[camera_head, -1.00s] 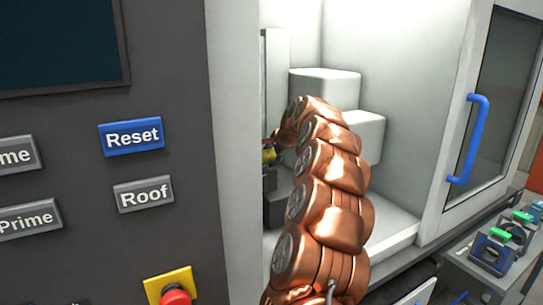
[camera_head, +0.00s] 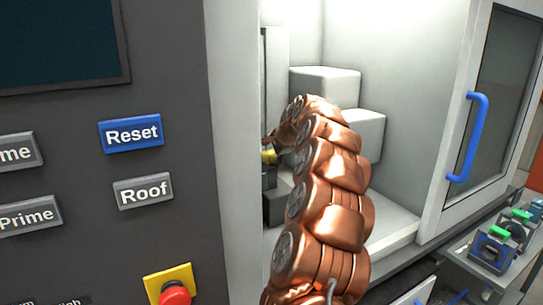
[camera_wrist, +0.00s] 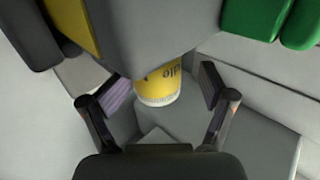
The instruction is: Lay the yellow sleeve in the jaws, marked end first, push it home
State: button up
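The yellow sleeve (camera_wrist: 158,90) shows in the wrist view between my two fingers, with dark lettering on its side and a pale band at its lower end. Its upper end is hidden at a grey block (camera_wrist: 150,40), which may be part of the jaws. My gripper (camera_wrist: 164,86) is open around the sleeve, with a gap on each side of it. In the head view only a small yellow piece of the sleeve (camera_head: 268,156) shows beside dark grey parts (camera_head: 275,205) inside the machine. My arm hides most of that spot.
Pale stepped blocks (camera_head: 325,88) stand behind my arm in the machine. The door with a blue handle (camera_head: 468,138) stands to the right, leaving the opening clear. A control panel (camera_head: 70,200) is at left. Green parts (camera_wrist: 265,18) and a yellow strip (camera_wrist: 72,25) edge the wrist view.

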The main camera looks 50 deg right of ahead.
jog(key=v, duration=1.2)
notch_tip(320, 180, up, 9)
jog(key=d+p, duration=0.2)
jog(key=p, duration=0.3)
jog(key=shift+s, duration=0.35)
jog(key=shift+f, duration=0.1)
dwell(0.6)
